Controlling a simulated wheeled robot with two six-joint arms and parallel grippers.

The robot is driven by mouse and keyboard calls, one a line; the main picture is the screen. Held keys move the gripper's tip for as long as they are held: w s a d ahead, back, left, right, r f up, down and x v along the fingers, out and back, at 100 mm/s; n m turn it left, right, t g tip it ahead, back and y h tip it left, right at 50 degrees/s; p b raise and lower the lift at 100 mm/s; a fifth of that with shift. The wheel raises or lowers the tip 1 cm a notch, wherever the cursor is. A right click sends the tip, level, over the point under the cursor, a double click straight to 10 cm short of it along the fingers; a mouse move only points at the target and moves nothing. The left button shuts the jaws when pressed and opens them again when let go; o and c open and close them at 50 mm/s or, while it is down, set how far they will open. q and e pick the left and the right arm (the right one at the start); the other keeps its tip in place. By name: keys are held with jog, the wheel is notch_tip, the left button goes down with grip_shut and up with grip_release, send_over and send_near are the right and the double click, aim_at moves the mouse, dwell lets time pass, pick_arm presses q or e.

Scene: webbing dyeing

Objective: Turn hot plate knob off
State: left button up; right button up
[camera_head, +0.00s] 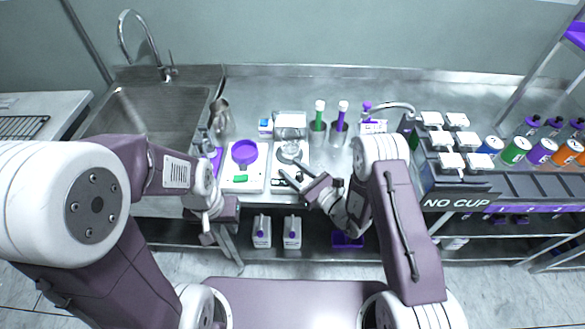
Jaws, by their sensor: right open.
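The hot plate (276,160) is a white unit near the front edge of the steel counter, with a clear glass vessel (290,151) on or just above it. My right gripper (292,172) is open over the front part of the hot plate, its dark fingers pointing left and away from me. I cannot make out the knob; the front panel is small and partly covered by these fingers. My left gripper (207,236) hangs at the counter's front edge, left of the hot plate and apart from it. Whether its jaws are open is unclear.
Metal cups (338,134) with capped tubes stand behind right.

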jog(key=shift+w, duration=0.15)
grip_shut()
